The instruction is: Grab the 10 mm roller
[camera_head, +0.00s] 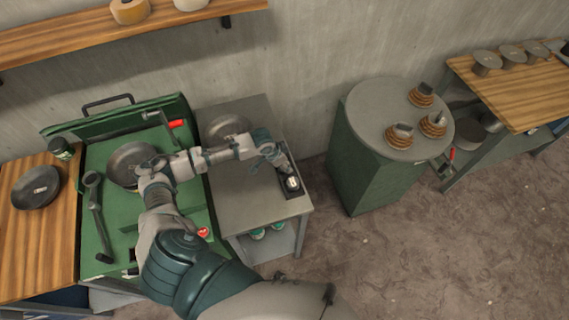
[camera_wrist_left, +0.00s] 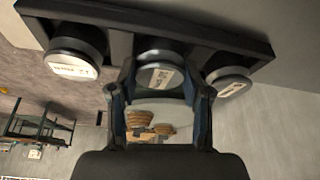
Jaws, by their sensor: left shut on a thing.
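Three dark rollers with white labels sit in a black rack in the left wrist view: the left roller (camera_wrist_left: 72,62), the middle roller (camera_wrist_left: 160,72) and the right roller (camera_wrist_left: 230,84). Their label text is too small to read surely. My left gripper (camera_wrist_left: 160,88) has its fingers on both sides of the middle roller and is shut on it. The roller is still at the rack (camera_wrist_left: 125,17). In the head view my left gripper (camera_head: 279,163) is over the rack (camera_head: 291,186) on the grey table, partly hiding the rollers. My right gripper is not in view.
The grey table (camera_head: 240,205) is bare in front. A wooden shelf (camera_head: 60,40) hangs above.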

